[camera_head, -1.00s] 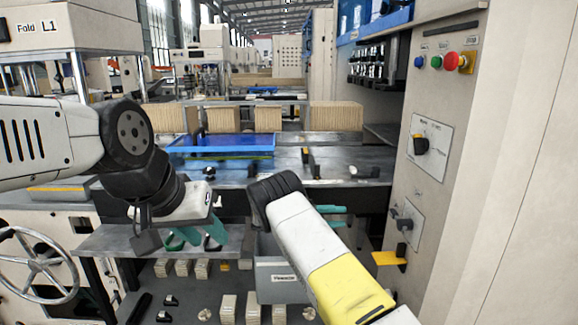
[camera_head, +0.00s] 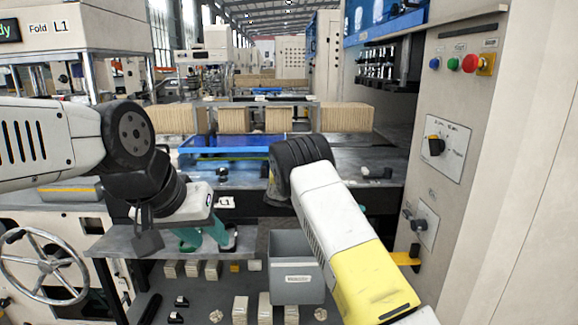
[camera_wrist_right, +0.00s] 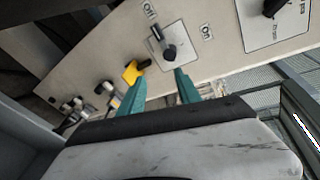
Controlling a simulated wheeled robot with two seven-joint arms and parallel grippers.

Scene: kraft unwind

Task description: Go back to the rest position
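My left gripper (camera_head: 205,238) has teal fingers and hangs in front of the grey shelf at the lower left of the head view. Its fingers are apart, with nothing seen between them. My right gripper (camera_wrist_right: 160,90) shows in the right wrist view with its two teal fingers apart and nothing held. Beyond its fingertips are the machine's side panel, a yellow lever (camera_wrist_right: 135,71) and a dark rotary knob (camera_wrist_right: 168,50). In the head view my right forearm hides nearly all of that gripper.
A grey bin (camera_head: 297,278) stands below, left of my right forearm. The machine panel (camera_head: 462,115) with buttons and knobs rises close on the right; its yellow lever (camera_head: 404,258) sticks out. A handwheel (camera_head: 45,265) is at lower left. Brown stacks (camera_head: 345,117) stand behind the blue plate (camera_head: 225,142).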

